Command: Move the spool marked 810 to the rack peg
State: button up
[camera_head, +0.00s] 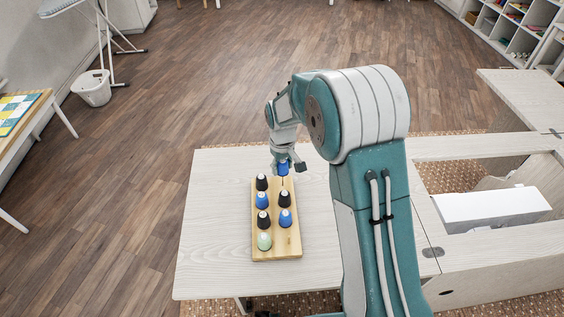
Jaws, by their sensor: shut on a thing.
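My gripper (285,163) is at the far end of the wooden spool rack (288,248), shut on a blue spool (283,169). The held spool is over the rack's far right part; I cannot tell whether it touches a peg. Several spools stand upright on the rack in two columns: black, blue, black and pale green (264,241) on the left, black (285,198) and blue (285,217) on the right. No number marks are readable, so I cannot tell which spool is 810.
The rack lies on a pale wooden table (215,230) with clear surface to its left. My arm crosses the table on the right. Beyond it is a cabinet opening with a white box-like part (492,210).

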jog(key=shift+s+f, duration=0.1)
jog(key=shift+f, duration=2.25)
dwell(0.5)
jog(key=o, duration=0.9)
jog(key=shift+r, duration=0.15)
jog(key=shift+r, duration=5.8)
